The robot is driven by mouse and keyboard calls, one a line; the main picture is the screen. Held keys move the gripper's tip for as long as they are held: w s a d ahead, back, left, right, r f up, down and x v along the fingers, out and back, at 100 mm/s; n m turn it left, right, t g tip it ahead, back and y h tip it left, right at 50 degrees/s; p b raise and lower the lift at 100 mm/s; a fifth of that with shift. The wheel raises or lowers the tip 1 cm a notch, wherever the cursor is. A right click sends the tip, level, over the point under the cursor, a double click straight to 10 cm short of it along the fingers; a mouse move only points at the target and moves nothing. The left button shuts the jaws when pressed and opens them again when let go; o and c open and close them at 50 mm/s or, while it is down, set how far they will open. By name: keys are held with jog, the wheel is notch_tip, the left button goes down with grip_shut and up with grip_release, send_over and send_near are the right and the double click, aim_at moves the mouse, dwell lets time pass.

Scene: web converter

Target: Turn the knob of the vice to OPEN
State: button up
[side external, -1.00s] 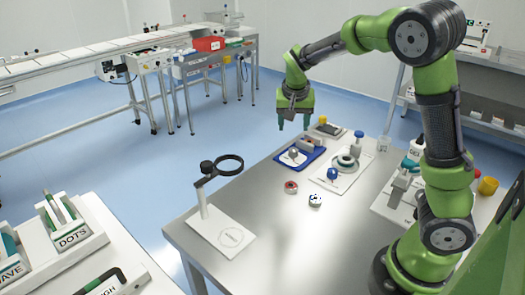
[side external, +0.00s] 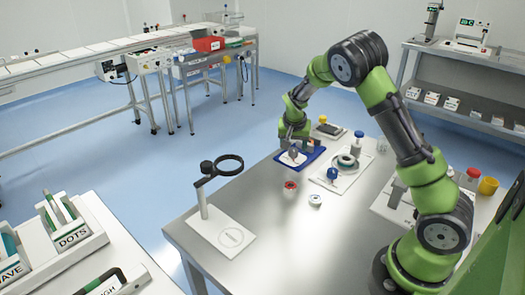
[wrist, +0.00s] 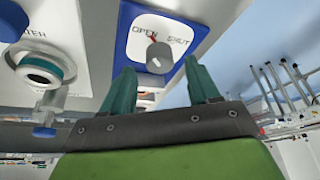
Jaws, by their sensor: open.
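The vice's white plate with a blue border (side external: 313,155) lies at the far side of the metal table. In the wrist view the plate (wrist: 184,21) bears the words OPEN at left and SHUT at right. A grey round knob (wrist: 160,56) sits below the words, with a small red mark at its upper edge, nearer OPEN. Which setting it stands at is unclear. My gripper (wrist: 160,68) is open, its two green fingers apart on either side of the knob in that view. In the side view my gripper (side external: 294,145) is low over the plate and hides part of it.
A white plate with a ring-shaped part (side external: 347,161) stands just right of the vice. A red-topped round piece (side external: 290,186) and a white one (side external: 316,200) lie in front. A magnifier stand (side external: 204,205) is at the table's left. The front middle is clear.

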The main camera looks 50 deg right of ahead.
jog(key=shift+x, duration=0.95)
jog(key=c, duration=1)
jog(key=shift+s+d+n, duration=0.1)
jog(key=shift+n, duration=0.4)
jog(key=shift+c, duration=0.2)
jog(key=shift+n+t+y, duration=0.3)
jog(key=shift+n+t, duration=0.3)
jog(key=shift+n, duration=0.4)
jog(key=o, duration=1)
